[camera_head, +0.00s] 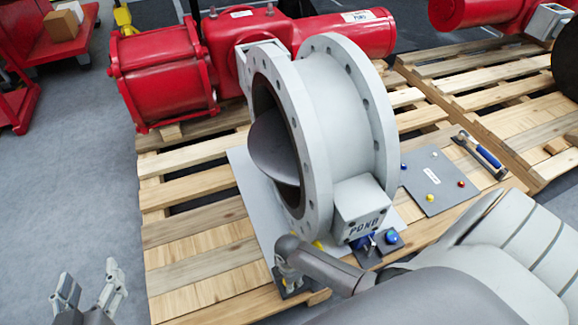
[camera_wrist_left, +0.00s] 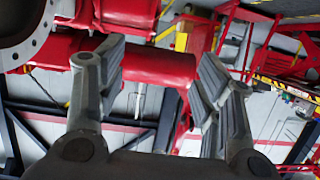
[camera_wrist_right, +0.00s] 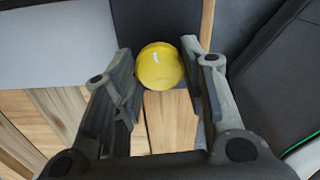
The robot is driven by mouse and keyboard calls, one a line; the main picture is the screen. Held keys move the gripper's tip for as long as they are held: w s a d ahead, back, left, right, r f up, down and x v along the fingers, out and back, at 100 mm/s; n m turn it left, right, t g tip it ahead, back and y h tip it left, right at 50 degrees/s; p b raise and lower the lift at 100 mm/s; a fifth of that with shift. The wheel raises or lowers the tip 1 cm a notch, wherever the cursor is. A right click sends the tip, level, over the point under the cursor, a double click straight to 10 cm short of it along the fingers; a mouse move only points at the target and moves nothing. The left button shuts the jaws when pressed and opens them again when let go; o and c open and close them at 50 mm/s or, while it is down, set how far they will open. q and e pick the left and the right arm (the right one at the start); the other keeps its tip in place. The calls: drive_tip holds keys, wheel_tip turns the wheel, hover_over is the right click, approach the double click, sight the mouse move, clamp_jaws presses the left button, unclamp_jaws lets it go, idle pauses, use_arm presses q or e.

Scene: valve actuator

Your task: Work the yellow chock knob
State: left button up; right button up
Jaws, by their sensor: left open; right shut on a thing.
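The yellow chock knob (camera_wrist_right: 160,66) is a round ball on a dark plate, between the fingertips of my right gripper (camera_wrist_right: 161,75) in the right wrist view. That gripper is shut on it. In the head view my right gripper (camera_head: 287,272) points down beside the base of the grey flanged valve (camera_head: 345,110), and it hides the knob. A small yellow patch (camera_head: 318,244) shows beside it; I cannot tell what it belongs to. My left gripper (camera_head: 90,283) is open and empty at the lower left, away from the pallet. It also shows in the left wrist view (camera_wrist_left: 160,65).
The valve stands on a wooden pallet (camera_head: 190,235) with a red actuator (camera_head: 160,75) behind. A blue button (camera_head: 391,237) is right of the gripper. A grey panel (camera_head: 430,190) with small knobs and a blue-handled tool (camera_head: 488,155) lie further right.

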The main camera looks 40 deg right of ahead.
drive_tip(key=shift+r+m+p, duration=0.15)
drive_tip(key=shift+m+p, duration=0.9)
drive_tip(key=shift+m, duration=0.15)
drive_tip(key=m+p, duration=0.2)
drive_tip(key=shift+m, duration=0.4)
use_arm(q)
drive_tip(key=s+a+f+g+y+p, duration=0.1)
drive_tip(key=s+a+f+g, duration=0.3)
drive_tip(key=s, duration=0.4)
drive_tip(key=s+a+f+g+y+p, duration=0.1)
drive_tip(key=s+a+f+g+y, duration=0.1)
drive_tip(key=s+f+g, duration=0.35)
use_arm(e)
drive_tip(key=m, duration=0.3)
drive_tip(key=m+p, duration=0.1)
drive_tip(key=m, duration=0.5)
drive_tip(key=shift+p, duration=0.35)
use_arm(q)
wheel_tip(320, 180, down, 9)
drive_tip(key=g, duration=0.1)
drive_tip(key=shift+s+d+n+p, duration=0.25)
drive_tip(key=shift+d+n+p, duration=0.05)
drive_tip(key=shift+d, duration=0.1)
use_arm(e)
drive_tip(key=shift+m, duration=1.6)
use_arm(q)
drive_tip(key=shift+g, duration=0.25)
use_arm(e)
drive_tip(key=shift+d, duration=0.1)
drive_tip(key=o, duration=1)
